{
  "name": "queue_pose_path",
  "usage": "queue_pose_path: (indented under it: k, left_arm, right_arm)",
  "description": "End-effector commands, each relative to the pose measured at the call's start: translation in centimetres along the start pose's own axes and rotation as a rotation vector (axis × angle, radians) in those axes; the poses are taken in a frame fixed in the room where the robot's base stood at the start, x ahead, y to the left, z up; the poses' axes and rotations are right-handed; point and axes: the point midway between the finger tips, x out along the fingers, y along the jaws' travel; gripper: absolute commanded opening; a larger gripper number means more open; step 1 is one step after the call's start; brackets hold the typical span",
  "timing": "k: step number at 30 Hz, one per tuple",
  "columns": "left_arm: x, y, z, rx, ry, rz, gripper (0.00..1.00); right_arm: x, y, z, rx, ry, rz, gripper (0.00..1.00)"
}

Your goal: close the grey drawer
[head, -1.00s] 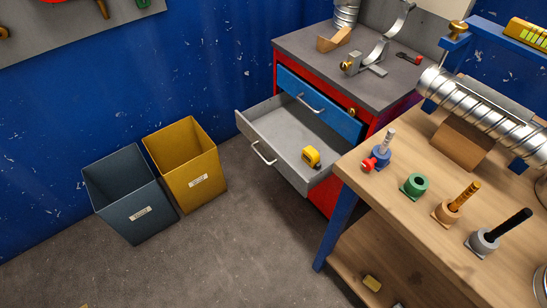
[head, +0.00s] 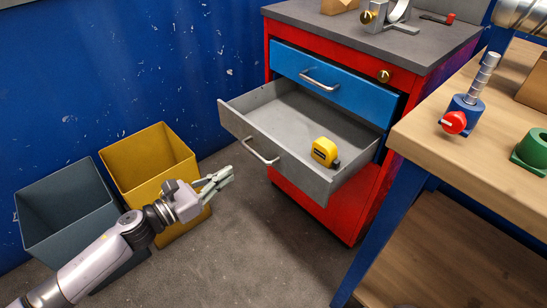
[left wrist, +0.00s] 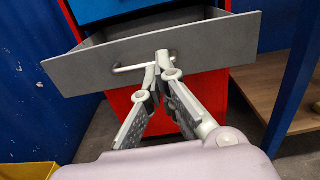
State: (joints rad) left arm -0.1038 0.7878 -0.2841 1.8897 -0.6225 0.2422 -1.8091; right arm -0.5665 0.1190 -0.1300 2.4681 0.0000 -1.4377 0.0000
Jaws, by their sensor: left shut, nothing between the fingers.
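The grey drawer (head: 290,150) is pulled well out of the red cabinet (head: 345,205), below a shut blue drawer (head: 335,80). A yellow tape measure (head: 324,152) lies inside it near the right front. Its silver bar handle (head: 262,152) is on the front panel. My left gripper (head: 231,172) is shut and empty, to the left of the drawer front. In the left wrist view the grey drawer front (left wrist: 205,45) fills the upper part, and my left gripper's tips (left wrist: 160,58) overlap the handle; I cannot tell whether they touch. My right gripper is not in view.
A yellow bin (head: 150,150) and a dark grey bin (head: 62,205) stand at the left by the blue wall. A wooden workbench (head: 425,130) with a blue leg (head: 380,235) is at the right. Bare floor lies in front of the drawer.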

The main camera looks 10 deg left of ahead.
Motion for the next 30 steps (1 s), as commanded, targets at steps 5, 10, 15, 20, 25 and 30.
queue_pose_path:
  k: [5, 10, 15, 20, 25, 30]
  left_arm:
    - [1.2, -0.2, 0.4, 0.018, -0.006, -0.008, 0.00]
    - [4.0, -0.1, 0.5, 0.015, -0.008, -0.006, 0.00]
    - [7.3, -0.1, 0.5, 0.015, -0.007, -0.005, 0.00]
    - [10.4, -0.1, 0.4, 0.013, -0.006, -0.005, 0.00]
    - [12.8, -0.2, 0.3, 0.012, -0.004, -0.005, 0.00]
    - [13.9, -0.2, 0.2, 0.012, -0.003, -0.004, 0.00]
  right_arm:
    - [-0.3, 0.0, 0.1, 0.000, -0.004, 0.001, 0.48]
    - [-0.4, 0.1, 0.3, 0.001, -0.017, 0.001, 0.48]
    - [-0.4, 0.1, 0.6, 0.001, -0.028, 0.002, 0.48]
    - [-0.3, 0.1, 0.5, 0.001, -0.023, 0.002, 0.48]
    - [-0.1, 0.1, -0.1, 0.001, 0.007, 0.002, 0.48]
    - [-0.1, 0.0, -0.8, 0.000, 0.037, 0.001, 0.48]
